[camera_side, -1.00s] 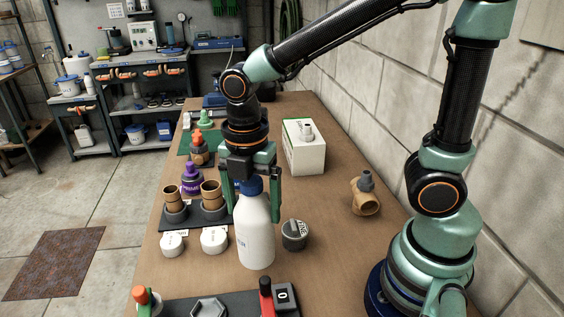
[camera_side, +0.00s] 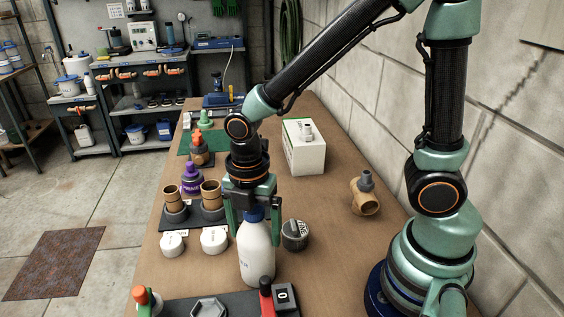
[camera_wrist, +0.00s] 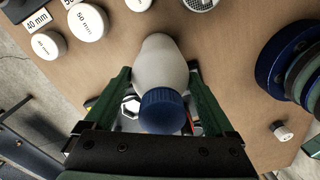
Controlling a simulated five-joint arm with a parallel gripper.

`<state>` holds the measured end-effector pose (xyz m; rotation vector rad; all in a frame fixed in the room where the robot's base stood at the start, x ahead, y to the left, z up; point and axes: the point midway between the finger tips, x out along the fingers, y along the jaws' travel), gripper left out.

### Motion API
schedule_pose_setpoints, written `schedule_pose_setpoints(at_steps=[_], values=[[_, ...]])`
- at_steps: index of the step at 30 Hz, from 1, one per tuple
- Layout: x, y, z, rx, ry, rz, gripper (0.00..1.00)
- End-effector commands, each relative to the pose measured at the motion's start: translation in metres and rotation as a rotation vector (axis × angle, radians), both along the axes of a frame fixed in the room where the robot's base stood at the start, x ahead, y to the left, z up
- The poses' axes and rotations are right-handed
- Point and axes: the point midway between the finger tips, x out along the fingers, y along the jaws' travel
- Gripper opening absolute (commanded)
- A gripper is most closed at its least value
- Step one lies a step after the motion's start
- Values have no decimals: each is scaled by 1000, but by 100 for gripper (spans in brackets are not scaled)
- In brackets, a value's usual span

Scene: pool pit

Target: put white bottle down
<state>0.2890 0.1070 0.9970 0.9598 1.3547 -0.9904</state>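The white bottle (camera_side: 256,255) with a blue cap stands upright, held between the green fingers of my gripper (camera_side: 255,222). It also shows in the wrist view (camera_wrist: 162,62), cap (camera_wrist: 163,111) toward the camera, with a finger close on each side. My gripper is shut on the bottle's upper part. The bottle's base is just behind the black plate (camera_side: 190,308) at the front. I cannot tell whether the base touches the table.
White caps (camera_side: 214,240) and brown fittings (camera_side: 211,194) stand left. The table (camera_side: 335,250) is clear to the right.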

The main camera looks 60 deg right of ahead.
Motion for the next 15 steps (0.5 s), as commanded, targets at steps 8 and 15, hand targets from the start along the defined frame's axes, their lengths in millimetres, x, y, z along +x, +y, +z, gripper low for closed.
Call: schedule_pose_setpoints(at_steps=[8,15], values=[[0,0,1,0,0,0,100],[2,1,26,2,-8,0,100]])
